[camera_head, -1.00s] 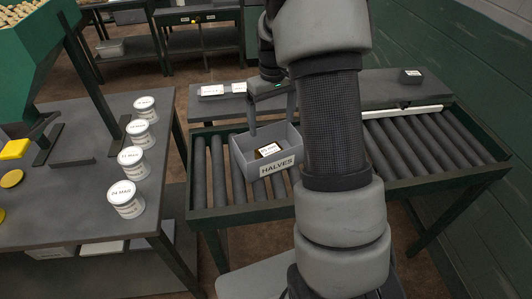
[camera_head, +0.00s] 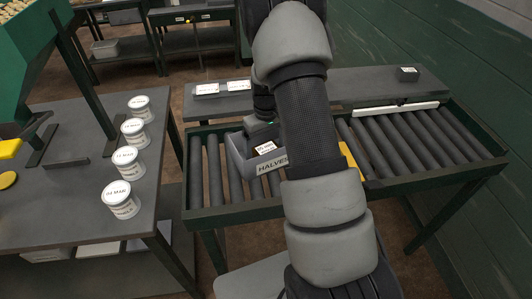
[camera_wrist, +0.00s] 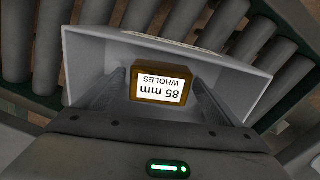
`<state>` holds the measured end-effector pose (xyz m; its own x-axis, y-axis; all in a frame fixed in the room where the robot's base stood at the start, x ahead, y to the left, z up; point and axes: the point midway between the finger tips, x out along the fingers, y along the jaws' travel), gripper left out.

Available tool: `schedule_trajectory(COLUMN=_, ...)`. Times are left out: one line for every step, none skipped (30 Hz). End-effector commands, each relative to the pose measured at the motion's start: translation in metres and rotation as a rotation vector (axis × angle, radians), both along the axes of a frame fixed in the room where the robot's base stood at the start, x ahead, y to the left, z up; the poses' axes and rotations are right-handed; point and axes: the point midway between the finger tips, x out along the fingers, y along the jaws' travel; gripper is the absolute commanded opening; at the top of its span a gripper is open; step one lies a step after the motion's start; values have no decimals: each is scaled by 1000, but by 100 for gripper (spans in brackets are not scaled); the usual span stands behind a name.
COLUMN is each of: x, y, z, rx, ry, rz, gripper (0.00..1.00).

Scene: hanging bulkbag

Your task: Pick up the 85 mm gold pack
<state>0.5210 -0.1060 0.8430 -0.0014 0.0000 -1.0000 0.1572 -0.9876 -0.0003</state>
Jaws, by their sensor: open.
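The gold pack (camera_wrist: 160,82) has a white label reading "85 mm WHOLES". It lies inside a grey bin (camera_wrist: 88,70) on the roller conveyor. In the head view the pack's label (camera_head: 264,149) shows over the bin's rim, and the bin's front (camera_head: 238,166) reads "HALVES", partly covered by my arm. My gripper (camera_wrist: 160,92) is open, with one finger on each side of the pack. I cannot tell whether either finger touches it. In the head view my gripper (camera_head: 262,130) is at the bin's far side, with its fingers largely hidden.
The bin walls stand close around my fingers. Bare rollers (camera_head: 420,140) lie to the right, and a yellow item (camera_head: 349,158) shows beside my arm. Several white labelled tubs (camera_head: 121,199) stand on the left table. Small labelled items (camera_head: 206,89) lie on the shelf behind.

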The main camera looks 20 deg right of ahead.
Motion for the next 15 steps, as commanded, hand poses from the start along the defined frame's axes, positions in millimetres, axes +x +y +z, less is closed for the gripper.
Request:
schedule_trajectory(x=1, y=0, z=0, rx=0, ry=-1, rz=0, gripper=88)
schedule_trajectory(x=1, y=0, z=0, rx=0, ry=-2, rz=0, gripper=88)
schedule_trajectory(x=1, y=0, z=0, rx=0, ry=-2, rz=0, gripper=88)
schedule_trajectory(x=1, y=0, z=0, rx=0, ry=-2, rz=0, gripper=88)
schedule_trajectory(x=1, y=0, z=0, rx=0, ry=-2, rz=0, gripper=88)
schedule_trajectory(x=1, y=0, z=0, rx=0, ry=-2, rz=0, gripper=85)
schedule_trajectory(x=1, y=0, z=0, rx=0, ry=-2, rz=0, gripper=80)
schedule_trajectory(x=1, y=0, z=0, rx=0, ry=-1, rz=1, gripper=75)
schedule_trajectory(x=1, y=0, z=0, rx=0, ry=-1, rz=1, gripper=68)
schedule_trajectory(x=1, y=0, z=0, rx=0, ry=-1, rz=1, gripper=63)
schedule_trajectory(x=1, y=0, z=0, rx=0, ry=-1, rz=1, gripper=58)
schedule_trajectory(x=1, y=0, z=0, rx=0, ry=-1, rz=1, gripper=51)
schedule_trajectory(x=0, y=0, z=0, rx=0, ry=-1, rz=1, gripper=46)
schedule_trajectory(x=1, y=0, z=0, rx=0, ry=-1, rz=1, gripper=41)
schedule_trajectory(x=1, y=0, z=0, rx=0, ry=-2, rz=1, gripper=41)
